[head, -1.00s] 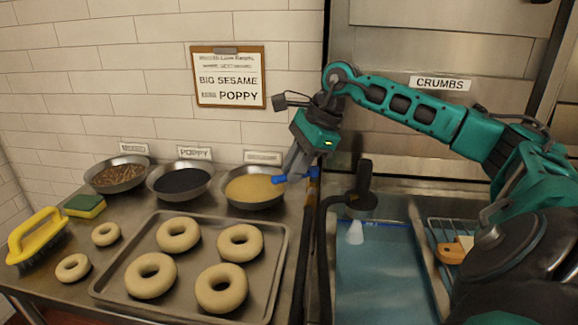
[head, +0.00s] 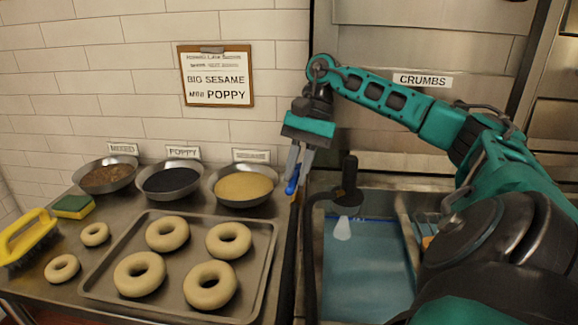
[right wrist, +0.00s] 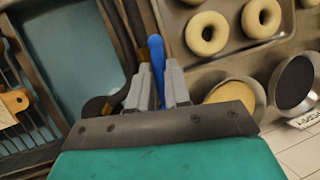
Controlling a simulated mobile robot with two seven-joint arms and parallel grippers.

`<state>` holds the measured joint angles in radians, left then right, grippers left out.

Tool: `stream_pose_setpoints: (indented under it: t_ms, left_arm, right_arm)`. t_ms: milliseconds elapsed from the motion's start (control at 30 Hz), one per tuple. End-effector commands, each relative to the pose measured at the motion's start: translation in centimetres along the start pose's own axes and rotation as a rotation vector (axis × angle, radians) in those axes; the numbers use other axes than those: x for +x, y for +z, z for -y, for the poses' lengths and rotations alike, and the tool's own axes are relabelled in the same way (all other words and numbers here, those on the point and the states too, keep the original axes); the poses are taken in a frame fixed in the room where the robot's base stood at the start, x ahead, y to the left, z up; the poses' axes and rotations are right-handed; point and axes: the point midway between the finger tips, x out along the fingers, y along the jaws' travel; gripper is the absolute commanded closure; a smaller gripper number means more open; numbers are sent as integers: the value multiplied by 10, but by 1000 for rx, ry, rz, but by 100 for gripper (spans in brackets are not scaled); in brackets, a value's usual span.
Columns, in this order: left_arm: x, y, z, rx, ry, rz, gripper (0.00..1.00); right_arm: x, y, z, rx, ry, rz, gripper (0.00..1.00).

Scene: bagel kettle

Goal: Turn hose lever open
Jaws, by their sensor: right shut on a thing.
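The blue hose lever (head: 291,184) is at the right edge of the steel counter, beside the sink, pointing down in the head view. My right gripper (head: 297,177) is shut on the lever, with its grey fingers reaching down from above. In the right wrist view the blue lever (right wrist: 157,58) stands between the two fingers of the right gripper (right wrist: 157,85). The fingers hide part of the lever, and its pivot is not clear. The black hose (head: 309,250) runs next to it, and a dark spray head (head: 348,190) with a pale nozzle hangs over the sink. My left gripper is not in view.
A tray (head: 270,250) of bagels fills the counter's middle. Bowls of sesame (head: 243,187), poppy (head: 172,182) and mixed (head: 105,177) topping stand behind it. A water-filled sink (head: 365,275) lies right of the lever. A yellow brush (head: 25,235) is at the far left.

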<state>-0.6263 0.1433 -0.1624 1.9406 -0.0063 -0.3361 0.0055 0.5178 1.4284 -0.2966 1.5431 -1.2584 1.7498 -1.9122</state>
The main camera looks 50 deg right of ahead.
Motion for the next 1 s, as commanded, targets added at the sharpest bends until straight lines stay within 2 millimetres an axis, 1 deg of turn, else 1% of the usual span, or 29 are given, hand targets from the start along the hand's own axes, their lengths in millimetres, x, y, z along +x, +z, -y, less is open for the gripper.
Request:
stream_pose_setpoints:
  t_ms: [33,100,300,867,900,1000]
  left_arm:
    - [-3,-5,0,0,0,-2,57]
    - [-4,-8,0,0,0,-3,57]
    - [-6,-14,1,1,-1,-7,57]
    - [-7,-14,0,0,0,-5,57]
    - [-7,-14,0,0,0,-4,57]
    - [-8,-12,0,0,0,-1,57]
  right_arm:
    - [-3,1,0,-25,7,6,100]
    - [-3,1,-1,-55,21,12,100]
    - [-3,0,-3,-113,45,23,100]
    - [-3,-1,-4,-139,56,26,100]
    - [-3,-1,-4,-139,56,26,80]
    - [-2,-1,-4,-138,56,26,70]
